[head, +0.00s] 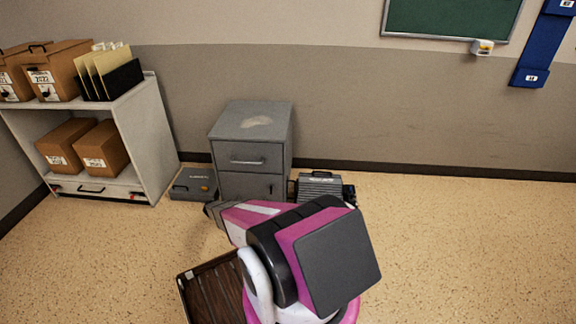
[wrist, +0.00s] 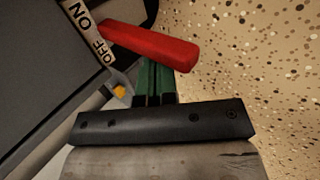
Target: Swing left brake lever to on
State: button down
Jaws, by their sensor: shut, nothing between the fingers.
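A red lever (wrist: 150,45) crosses the upper middle of the wrist view. Its left end overlaps a pale plate (wrist: 92,32) marked ON and OFF, on the side of a dark grey panel. That end lies between the two words, nearer OFF. My gripper (wrist: 156,66) is shut and empty, its green fingers together just below the lever. Their tips meet its lower edge in the picture; I cannot tell whether they touch. In the head view, small red parts (head: 55,188) show low on the shelf unit; I cannot tell which is this lever.
The pale shelf unit (head: 152,130) with boxes stands at the left. A grey cabinet (head: 250,158) stands by the wall, between a low grey box (head: 192,186) and a grey case (head: 318,188). A brown slatted tray (head: 212,290) lies in front. Floor at right is clear.

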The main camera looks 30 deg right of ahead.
jog(key=shift+s+d, duration=0.8)
jog(key=shift+d, duration=0.25)
jog(key=s+a+r, duration=0.6)
jog(key=s+a, duration=0.1)
jog(key=s, duration=0.1)
jog(key=shift+a, duration=0.35)
dwell(1.3)
dwell(0.3)
